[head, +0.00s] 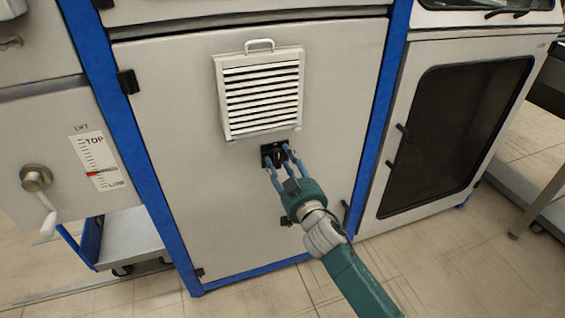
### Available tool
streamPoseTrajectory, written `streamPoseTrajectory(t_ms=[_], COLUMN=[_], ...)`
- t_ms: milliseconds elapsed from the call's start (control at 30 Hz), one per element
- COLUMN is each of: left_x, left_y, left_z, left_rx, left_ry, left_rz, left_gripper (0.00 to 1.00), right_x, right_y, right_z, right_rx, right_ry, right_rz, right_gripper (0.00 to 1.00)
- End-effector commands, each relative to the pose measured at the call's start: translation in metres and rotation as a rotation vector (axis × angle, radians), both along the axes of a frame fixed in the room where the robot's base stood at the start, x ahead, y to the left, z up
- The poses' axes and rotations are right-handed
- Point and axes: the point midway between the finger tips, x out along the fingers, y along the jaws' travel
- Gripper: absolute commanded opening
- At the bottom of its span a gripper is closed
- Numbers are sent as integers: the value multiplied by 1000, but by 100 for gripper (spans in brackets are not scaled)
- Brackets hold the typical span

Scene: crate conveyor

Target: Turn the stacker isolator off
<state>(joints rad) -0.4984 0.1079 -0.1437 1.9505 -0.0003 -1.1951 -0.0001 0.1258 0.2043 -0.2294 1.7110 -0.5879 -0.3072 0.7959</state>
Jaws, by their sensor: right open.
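A small black switch (268,150), which looks like the isolator, sits on the pale cabinet panel just below a white louvred vent. My right gripper (284,168) is in front of it, its blue fingers spread apart on either side of the switch's lower part. The fingers partly hide the switch, so I cannot tell its handle position or whether the fingers touch it. My left gripper is not in view.
The louvred vent (261,92) with a top handle juts out just above the switch. A crank wheel (37,179) and a lift scale (97,160) are at the left. A dark-windowed door (450,135) is at the right. The floor (440,255) in front is clear.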

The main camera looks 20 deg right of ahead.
Motion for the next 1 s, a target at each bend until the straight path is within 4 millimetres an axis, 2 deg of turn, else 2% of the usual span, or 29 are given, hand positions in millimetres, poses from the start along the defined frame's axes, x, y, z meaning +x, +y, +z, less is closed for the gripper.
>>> streamPoseTrajectory(t_ms=[133,333,733,1000], left_x=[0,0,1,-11], left_y=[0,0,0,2], left_z=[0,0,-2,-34], left_rx=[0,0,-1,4], left_ry=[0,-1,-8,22], left_rz=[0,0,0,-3], left_gripper=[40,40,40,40], right_x=[0,0,-1,-1], right_y=[0,0,0,2], right_z=[0,0,1,2], right_rx=[0,0,-50,-226], right_ry=[0,0,-1,-7], right_rz=[0,0,0,0], right_gripper=[41,1,0,0])
